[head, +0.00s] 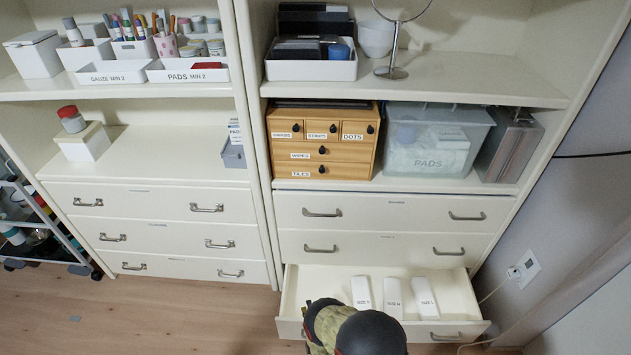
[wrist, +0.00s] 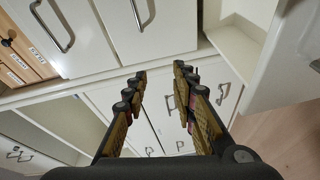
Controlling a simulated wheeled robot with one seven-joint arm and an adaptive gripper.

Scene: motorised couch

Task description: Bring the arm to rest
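My gripper (wrist: 163,98) shows in the wrist view with its two fingers apart and nothing between them. Cabinet fronts with metal handles lie beyond the fingers. In the head view my arm (head: 370,335) is at the bottom centre, over the front left part of an open bottom drawer (head: 440,283); the fingertips are hidden there. Three white boxes with size labels (head: 393,297) stand in that drawer.
Closed drawers (head: 385,213) are above the open one. A wooden drawer box (head: 325,140) and a clear PADS bin (head: 430,140) stand on the shelf above. A cart (head: 35,225) is at the far left. The floor (head: 160,315) left of the arm is mostly clear.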

